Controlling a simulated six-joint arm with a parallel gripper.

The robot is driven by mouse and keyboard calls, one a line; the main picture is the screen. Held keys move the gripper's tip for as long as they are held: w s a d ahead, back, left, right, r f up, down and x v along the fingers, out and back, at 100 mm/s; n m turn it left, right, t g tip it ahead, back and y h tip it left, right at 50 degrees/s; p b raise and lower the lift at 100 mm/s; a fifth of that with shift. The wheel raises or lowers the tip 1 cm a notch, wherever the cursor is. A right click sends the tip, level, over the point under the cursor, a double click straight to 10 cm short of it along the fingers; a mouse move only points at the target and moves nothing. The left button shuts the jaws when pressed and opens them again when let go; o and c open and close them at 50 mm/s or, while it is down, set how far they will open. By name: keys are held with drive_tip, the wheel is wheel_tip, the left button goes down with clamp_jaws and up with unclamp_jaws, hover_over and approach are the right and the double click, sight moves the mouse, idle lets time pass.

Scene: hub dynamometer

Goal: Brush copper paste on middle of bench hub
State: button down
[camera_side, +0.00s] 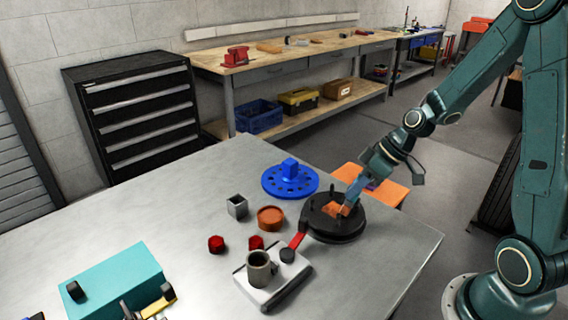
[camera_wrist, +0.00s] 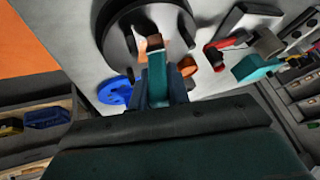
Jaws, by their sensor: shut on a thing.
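The bench hub is a black disc (camera_side: 345,232) with upright studs, lying flat near the table's right edge; it also shows in the wrist view (camera_wrist: 112,45). My gripper (camera_side: 350,203) is over the hub, pointing down at a slant. In the wrist view my gripper (camera_wrist: 158,88) is shut on a teal-handled brush (camera_wrist: 156,70) with a brown tip. The tip is over the hub's middle, where an orange-brown area (camera_side: 333,209) shows. I cannot tell whether the tip touches it. A round brown pot (camera_side: 270,218), perhaps the paste, stands left of the hub.
A blue flanged disc (camera_side: 290,181) lies behind the pot. A grey square cup (camera_side: 237,207), red nuts (camera_side: 216,243), a red-handled tool (camera_side: 297,240) and a mug (camera_side: 259,268) on a pale slab stand left of the hub. A teal box (camera_side: 120,285) is front left.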

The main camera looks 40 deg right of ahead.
drive_tip(key=w, duration=0.6)
drive_tip(key=shift+w, duration=0.25)
wheel_tip(320, 180, up, 8)
idle(0.4)
drive_tip(key=shift+s, duration=0.1)
idle(0.7)
drive_tip(key=shift+a+f, duration=0.45)
drive_tip(key=shift+a, duration=0.4)
